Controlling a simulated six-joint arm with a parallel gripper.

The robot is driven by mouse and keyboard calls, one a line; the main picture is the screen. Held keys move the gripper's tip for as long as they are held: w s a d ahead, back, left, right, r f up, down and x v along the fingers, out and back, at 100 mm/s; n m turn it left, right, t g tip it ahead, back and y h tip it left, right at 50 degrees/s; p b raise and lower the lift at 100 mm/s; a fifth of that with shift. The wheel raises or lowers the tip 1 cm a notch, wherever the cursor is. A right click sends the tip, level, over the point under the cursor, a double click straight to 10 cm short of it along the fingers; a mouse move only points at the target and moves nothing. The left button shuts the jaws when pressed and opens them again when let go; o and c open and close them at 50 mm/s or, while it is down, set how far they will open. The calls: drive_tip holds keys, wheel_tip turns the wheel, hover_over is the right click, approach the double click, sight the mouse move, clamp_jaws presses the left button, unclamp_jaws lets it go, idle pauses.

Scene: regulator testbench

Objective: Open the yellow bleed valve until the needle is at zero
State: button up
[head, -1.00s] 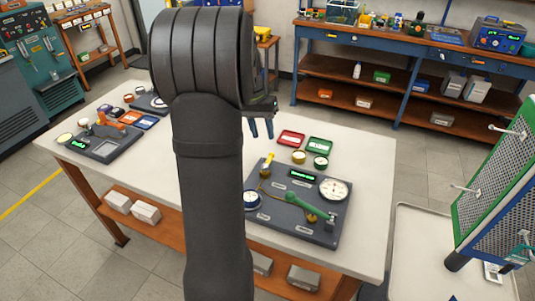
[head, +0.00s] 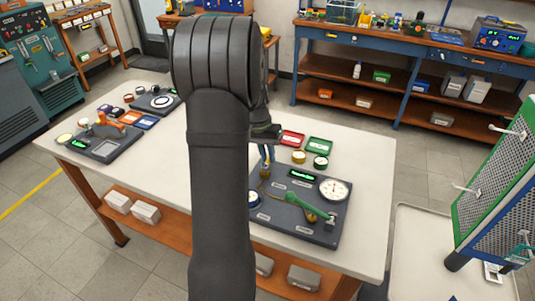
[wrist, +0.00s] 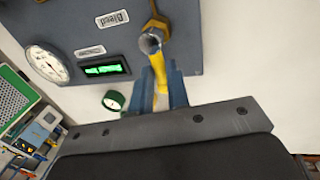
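The yellow bleed valve handle (wrist: 158,72) stands up between my gripper's two blue fingers (wrist: 161,78) in the wrist view, above a metal valve end (wrist: 150,42). I cannot tell whether both fingers touch it. In the head view my gripper (head: 266,157) is at the valve, at the back left of the dark regulator panel (head: 285,222), and hides most of the handle. The white round gauge (head: 333,189) sits at the panel's back right and also shows in the wrist view (wrist: 47,64). Its needle is too small to read.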

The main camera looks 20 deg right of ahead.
clamp_jaws()
drive_tip(key=n, duration=0.1)
drive_tip(key=a+n, duration=0.1)
drive_tip(key=n, duration=0.2)
drive_tip(key=shift+w+a+n+t, duration=0.15)
drive_tip(key=shift+w+n+t, duration=0.15)
drive_tip(key=shift+t, duration=0.1)
drive_tip(key=n, duration=0.2)
drive_tip(key=a+n, duration=0.1)
drive_tip(key=shift+n+t+h, duration=0.3)
drive_tip(key=shift+n+t, duration=0.1)
drive_tip(key=n, duration=0.1)
drive_tip(key=a+n, duration=0.1)
drive_tip(key=shift+n, duration=0.3)
drive_tip(key=n, duration=0.2)
drive_tip(key=n+t, duration=0.1)
drive_tip(key=shift+s+a, duration=0.3)
drive_tip(key=shift+a, duration=0.1)
drive_tip(key=shift+s+a+n+t, duration=0.15)
drive_tip(key=shift+s+a+n, duration=0.05)
drive_tip(key=shift+n, duration=0.75)
drive_tip(key=shift+s+a+n+t, duration=0.15)
drive_tip(key=shift+n, duration=0.8)
